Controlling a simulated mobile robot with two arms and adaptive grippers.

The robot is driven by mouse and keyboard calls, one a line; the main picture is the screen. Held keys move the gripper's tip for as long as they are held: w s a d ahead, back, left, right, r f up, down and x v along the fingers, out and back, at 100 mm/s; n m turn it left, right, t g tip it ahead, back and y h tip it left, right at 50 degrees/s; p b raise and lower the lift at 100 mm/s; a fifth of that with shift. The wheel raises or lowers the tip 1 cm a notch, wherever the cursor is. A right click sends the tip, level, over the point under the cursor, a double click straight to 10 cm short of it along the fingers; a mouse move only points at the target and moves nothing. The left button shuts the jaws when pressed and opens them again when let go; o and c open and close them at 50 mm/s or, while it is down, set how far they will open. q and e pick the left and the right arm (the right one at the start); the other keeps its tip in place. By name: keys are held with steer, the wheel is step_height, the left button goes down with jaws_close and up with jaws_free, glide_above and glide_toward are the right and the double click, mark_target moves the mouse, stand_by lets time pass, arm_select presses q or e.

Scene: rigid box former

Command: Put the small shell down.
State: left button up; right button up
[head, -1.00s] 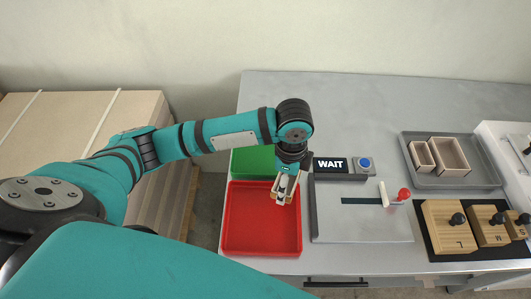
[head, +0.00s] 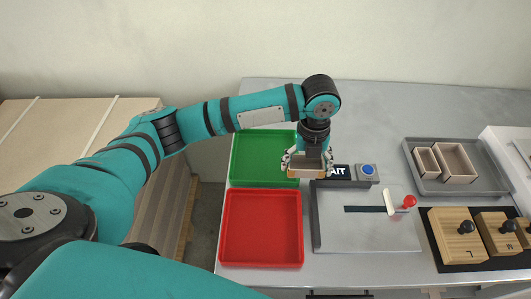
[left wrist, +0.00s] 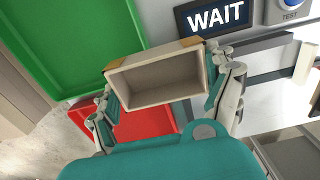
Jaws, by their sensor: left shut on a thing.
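My left gripper (head: 308,162) is shut on a small shell, an open pale wooden box (head: 306,172) with tan corner patches. In the left wrist view the shell (left wrist: 160,78) sits between the two fingers, one at each end, with its hollow facing the camera. In the head view it is above the near right corner of the green tray (head: 236,160), next to the display. Whether it touches anything below is hard to tell. My right gripper is not in view.
A red tray (head: 262,228) lies in front of the green one; both look empty. A WAIT display (head: 339,171) and blue button (head: 368,170) stand behind a metal plate with a red-knobbed lever (head: 409,201). A grey tray (head: 483,182) holds two shells; wooden blocks (head: 458,236) stand at right.

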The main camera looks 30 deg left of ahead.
arm_select(q)
steer(key=p, duration=0.2)
glide_above(265, 159)
steer(key=shift+f, duration=2.4)
steer(key=shift+f, duration=0.1)
steer(key=o, duration=0.7)
steer(key=shift+o, duration=0.2)
